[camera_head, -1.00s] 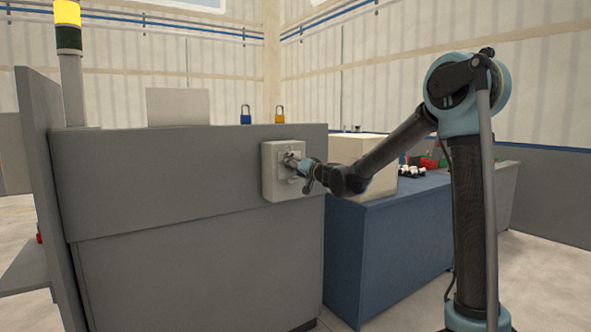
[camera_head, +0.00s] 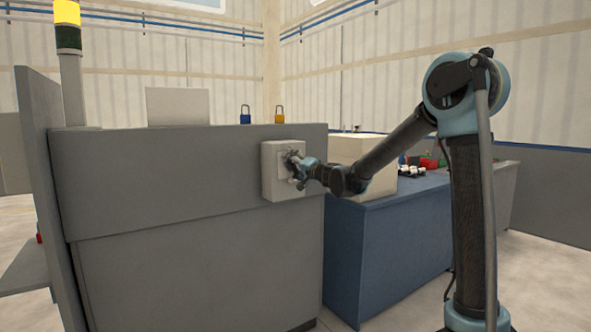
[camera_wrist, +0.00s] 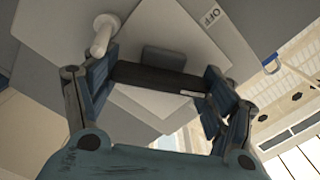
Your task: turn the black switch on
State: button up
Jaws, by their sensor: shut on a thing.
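The black switch (camera_wrist: 160,79) shows in the wrist view as a dark bar between the two fingers. It sits on a light grey plate of the switch box (camera_head: 270,183), on the front of the grey machine. A label reading OFF (camera_wrist: 211,16) is near the top right of the wrist view. My gripper (camera_wrist: 162,86) is shut on the switch, one finger at each end of the bar. In the head view my gripper (camera_head: 296,166) is against the box and hides the switch.
A white peg (camera_wrist: 102,36) sticks out beside the left finger. The floor in front is clear.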

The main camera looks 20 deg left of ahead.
jog(key=shift+w+d, duration=0.15)
jog(key=o, duration=1.1)
jog(key=v, duration=1.2)
jog(key=shift+f, duration=0.1)
